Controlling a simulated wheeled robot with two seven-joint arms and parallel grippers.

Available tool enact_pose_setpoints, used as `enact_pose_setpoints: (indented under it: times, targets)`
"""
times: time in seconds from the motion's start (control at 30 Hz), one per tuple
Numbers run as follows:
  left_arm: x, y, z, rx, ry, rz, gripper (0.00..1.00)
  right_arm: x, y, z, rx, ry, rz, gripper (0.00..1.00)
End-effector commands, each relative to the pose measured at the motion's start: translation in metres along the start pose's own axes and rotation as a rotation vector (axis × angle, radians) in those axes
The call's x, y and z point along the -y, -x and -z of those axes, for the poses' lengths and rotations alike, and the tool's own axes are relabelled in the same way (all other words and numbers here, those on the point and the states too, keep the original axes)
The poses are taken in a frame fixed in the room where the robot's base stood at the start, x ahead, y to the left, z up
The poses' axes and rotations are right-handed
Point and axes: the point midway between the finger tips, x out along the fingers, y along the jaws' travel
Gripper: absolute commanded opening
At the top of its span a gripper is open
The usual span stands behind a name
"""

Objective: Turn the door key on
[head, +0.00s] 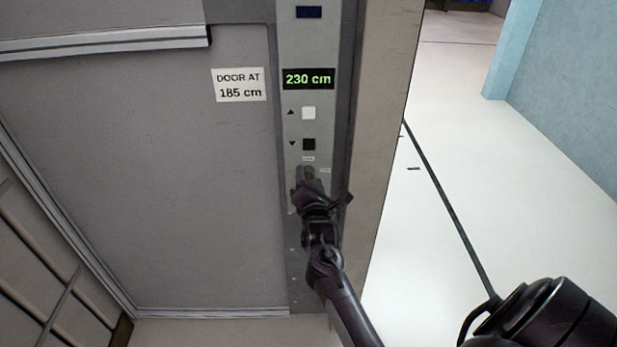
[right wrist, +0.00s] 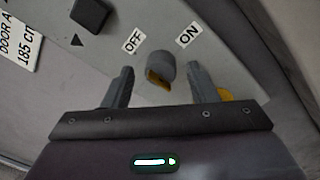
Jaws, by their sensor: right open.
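The door key switch (right wrist: 160,70) is a grey round knob with a yellow part on the panel, seen in the right wrist view. An OFF label (right wrist: 133,41) is at its upper left and an ON label (right wrist: 188,35) at its upper right. My right gripper (right wrist: 160,90) is open, with one finger on each side of the knob and gaps between. In the head view my right gripper (head: 306,180) is at the panel, below the buttons, and hides most of the key. My left gripper is not in view.
The control panel (head: 293,45) has a display (head: 308,79) reading 230 cm, a white up button (head: 309,113) and a black down button (head: 309,144). A sign (head: 240,85) reads DOOR AT 185 cm. Open floor (head: 480,150) lies to the right.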

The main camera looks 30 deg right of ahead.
Motion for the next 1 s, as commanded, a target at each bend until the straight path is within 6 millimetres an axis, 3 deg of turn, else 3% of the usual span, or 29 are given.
enact_pose_setpoints:
  times: [0.33, 0.67, 1.0]
  targets:
    - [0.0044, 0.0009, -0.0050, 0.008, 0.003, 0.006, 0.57, 0.0002, -0.0045, 0.0007, -0.002, 0.000, 0.000, 0.51]
    - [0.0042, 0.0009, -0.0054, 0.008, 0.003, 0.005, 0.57, 0.0001, -0.0042, 0.0007, -0.002, -0.001, 0.000, 0.08]
    - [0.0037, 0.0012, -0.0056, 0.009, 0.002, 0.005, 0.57, 0.0007, -0.0043, 0.0005, 0.001, -0.048, -0.002, 0.08]
